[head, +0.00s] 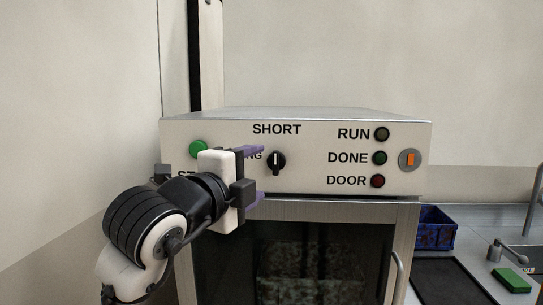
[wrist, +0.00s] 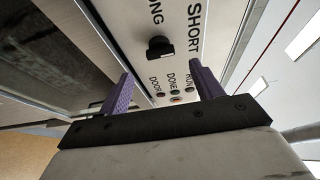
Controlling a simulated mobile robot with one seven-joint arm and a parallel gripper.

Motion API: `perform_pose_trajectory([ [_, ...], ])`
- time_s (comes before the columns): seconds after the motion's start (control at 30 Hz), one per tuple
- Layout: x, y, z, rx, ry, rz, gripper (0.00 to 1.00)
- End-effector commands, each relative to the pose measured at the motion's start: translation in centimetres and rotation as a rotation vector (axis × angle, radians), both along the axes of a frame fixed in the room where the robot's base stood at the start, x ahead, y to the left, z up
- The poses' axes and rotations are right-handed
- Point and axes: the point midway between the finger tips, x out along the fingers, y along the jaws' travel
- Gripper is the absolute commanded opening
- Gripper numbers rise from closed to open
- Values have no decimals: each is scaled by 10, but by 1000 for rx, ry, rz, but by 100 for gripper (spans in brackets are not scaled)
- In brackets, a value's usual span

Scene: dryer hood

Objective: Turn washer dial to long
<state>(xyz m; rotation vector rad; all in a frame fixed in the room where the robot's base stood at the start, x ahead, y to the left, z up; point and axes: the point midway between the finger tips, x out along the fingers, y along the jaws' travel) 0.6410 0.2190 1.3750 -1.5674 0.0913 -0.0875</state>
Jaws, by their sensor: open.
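The washer dial (head: 276,162) is a black knob on the pale control panel (head: 320,175). Its white mark points up, toward the printed word SHORT. The word LONG is left of the dial and partly hidden behind my gripper in the head view. My gripper (head: 254,173) is left of the dial, open, with its two purple fingers one above the other. In the wrist view the dial (wrist: 160,48) appears ahead of my gripper (wrist: 162,88), apart from the fingers, with nothing between them.
A green button (head: 198,149) is left of my gripper. RUN, DONE and DOOR lamps (head: 379,158) and an orange switch (head: 410,159) are on the panel's right. Below is a dark glass door (head: 300,262) with a handle (head: 398,275). A blue bin (head: 436,228) stands at right.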

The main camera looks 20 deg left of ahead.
Motion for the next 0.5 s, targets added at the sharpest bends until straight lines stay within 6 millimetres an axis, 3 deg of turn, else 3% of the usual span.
perform_pose_trajectory([
  [0.2, 43, -5, 3, -3, 1, -1, 65],
  [0.5, 70, -8, 1, -2, -2, 1, 65],
])
